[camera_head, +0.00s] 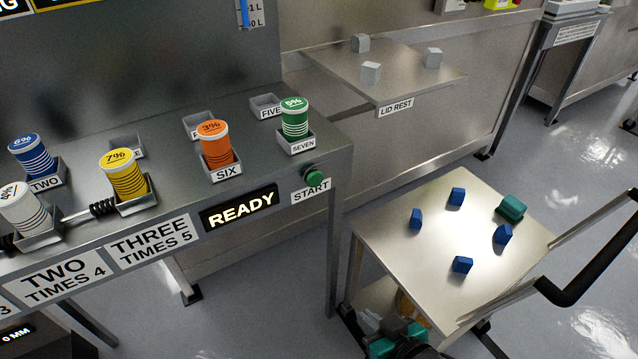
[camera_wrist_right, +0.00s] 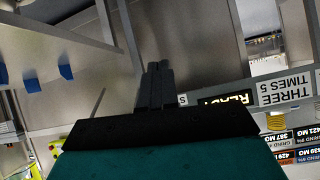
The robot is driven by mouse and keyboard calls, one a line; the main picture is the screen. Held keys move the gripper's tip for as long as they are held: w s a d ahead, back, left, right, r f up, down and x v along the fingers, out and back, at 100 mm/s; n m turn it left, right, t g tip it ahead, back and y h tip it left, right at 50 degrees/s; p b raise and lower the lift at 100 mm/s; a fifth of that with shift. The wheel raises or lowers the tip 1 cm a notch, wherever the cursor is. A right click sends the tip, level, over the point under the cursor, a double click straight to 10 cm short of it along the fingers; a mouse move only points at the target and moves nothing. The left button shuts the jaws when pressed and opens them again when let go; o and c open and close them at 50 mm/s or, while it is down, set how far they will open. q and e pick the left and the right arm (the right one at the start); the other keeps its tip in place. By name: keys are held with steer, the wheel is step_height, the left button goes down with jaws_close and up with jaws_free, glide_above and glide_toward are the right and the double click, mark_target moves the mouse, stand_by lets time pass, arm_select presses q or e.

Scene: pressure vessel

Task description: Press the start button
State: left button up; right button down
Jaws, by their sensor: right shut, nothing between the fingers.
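The green round start button (camera_head: 313,176) sticks out from the front face of the metal bench, above the START label (camera_head: 311,191) and right of the lit READY display (camera_head: 238,208). My right gripper (camera_head: 400,346) is at the bottom edge of the head view, below and right of the button and well apart from it. Its fingers (camera_wrist_right: 155,84) are shut and empty in the right wrist view. There the READY display (camera_wrist_right: 226,100) appears upside down, beside the fingers, and I cannot make out the button. My left gripper is not in view.
Colored canisters, such as a green one (camera_head: 295,118) and an orange one (camera_head: 214,145), stand in holders on the bench. A lid rest shelf (camera_head: 400,88) is behind.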

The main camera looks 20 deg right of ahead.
mark_target(316, 181)
arm_select(q)
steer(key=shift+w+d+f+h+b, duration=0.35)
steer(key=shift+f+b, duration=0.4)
steer(key=shift+b, duration=0.5)
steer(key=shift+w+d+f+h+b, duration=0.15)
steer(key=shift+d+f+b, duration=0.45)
steer(key=shift+b, duration=0.65)
arm_select(e)
steer(key=w+d+r+m+t+y, duration=0.1)
steer(key=w+r+m+t, duration=0.2)
steer(key=m, duration=1.4)
steer(key=w+r+m+t+y, duration=0.1)
steer(key=w+r+m+t, duration=0.2)
steer(key=m, duration=1.4)
steer(key=shift+w+d+r, duration=0.35)
steer(key=shift+w+r, duration=1.55)
steer(key=shift+r, duration=1.3)
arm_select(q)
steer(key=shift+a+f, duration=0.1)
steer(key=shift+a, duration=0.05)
